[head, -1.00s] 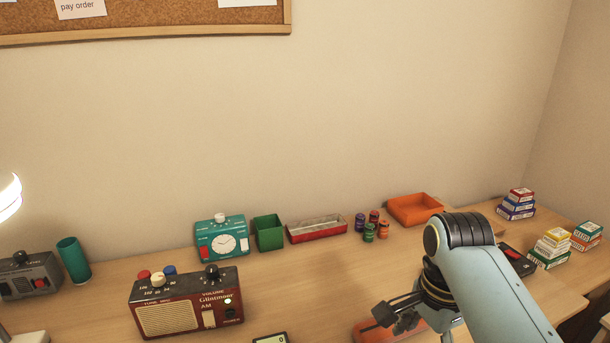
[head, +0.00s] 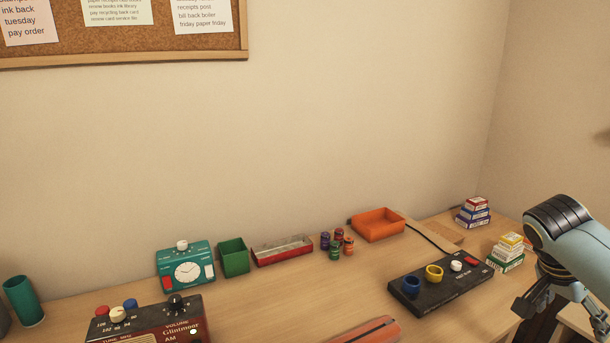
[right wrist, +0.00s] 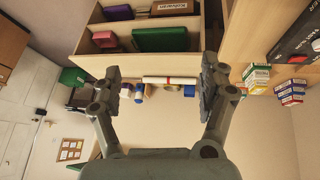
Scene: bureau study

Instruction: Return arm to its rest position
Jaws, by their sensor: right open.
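My right arm comes in at the right edge of the head view. Its gripper (head: 560,310) hangs low there, beyond the right side of the desk top, partly cut off by the frame. In the right wrist view the right gripper (right wrist: 165,85) has its two fingers spread wide with nothing between them. My left gripper is not in view.
The wrist view shows a shelf unit (right wrist: 100,42) and a door (right wrist: 30,85).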

